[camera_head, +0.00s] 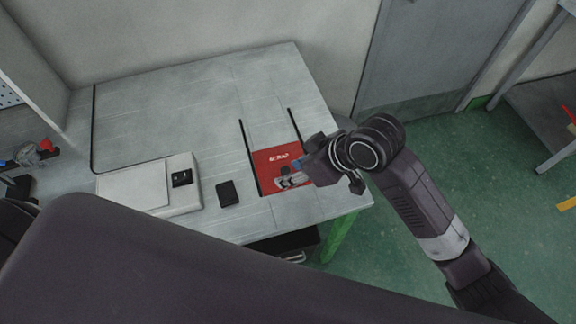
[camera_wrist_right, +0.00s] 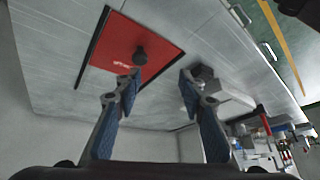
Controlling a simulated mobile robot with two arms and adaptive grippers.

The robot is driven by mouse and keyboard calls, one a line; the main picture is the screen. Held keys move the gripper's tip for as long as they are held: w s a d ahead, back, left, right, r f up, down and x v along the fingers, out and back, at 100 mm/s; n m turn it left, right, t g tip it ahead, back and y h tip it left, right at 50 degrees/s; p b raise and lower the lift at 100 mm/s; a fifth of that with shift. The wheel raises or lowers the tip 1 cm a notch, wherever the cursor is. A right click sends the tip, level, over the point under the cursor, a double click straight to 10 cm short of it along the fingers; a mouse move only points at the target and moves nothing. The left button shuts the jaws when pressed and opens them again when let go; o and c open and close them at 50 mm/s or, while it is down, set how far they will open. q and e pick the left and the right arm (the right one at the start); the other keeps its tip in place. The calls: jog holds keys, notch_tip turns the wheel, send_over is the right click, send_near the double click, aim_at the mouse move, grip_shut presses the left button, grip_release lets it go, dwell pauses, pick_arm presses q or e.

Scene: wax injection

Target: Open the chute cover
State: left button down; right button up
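The chute cover is a red panel with white lettering (camera_head: 268,158), set flush in the grey tabletop between two black slots that run on toward the back. In the right wrist view the red cover (camera_wrist_right: 112,42) carries a black round knob (camera_wrist_right: 140,57). My left gripper is not in view.
The grey table (camera_head: 200,100) is clear behind the cover. A flat black object (camera_head: 228,194) and a white box-like device (camera_head: 150,186) lie left of the cover. A wall and grey door (camera_head: 435,45) stand behind. Green floor (camera_head: 480,170) is open on the right.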

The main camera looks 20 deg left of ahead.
aim_at(286, 170)
jog(key=shift+w+a+f+n+g+h+p, duration=0.15)
jog(key=shift+w+a+f+n+h, duration=0.25)
jog(key=shift+w+f, duration=0.5)
jog(key=shift+w+a+f+n+g+h+p, duration=0.1)
jog(key=shift+w+a+f+n+h+p, duration=0.25)
jog(key=shift+f, duration=0.8)
jog(key=shift+w+a+f+n+g+h, duration=0.15)
jog(key=shift+w+a+f+n+h, duration=0.2)
jog(key=shift+w+f, duration=0.6)
jog(key=shift+s+f, duration=0.1)
jog(key=shift+s, duration=0.05)
grip_shut()
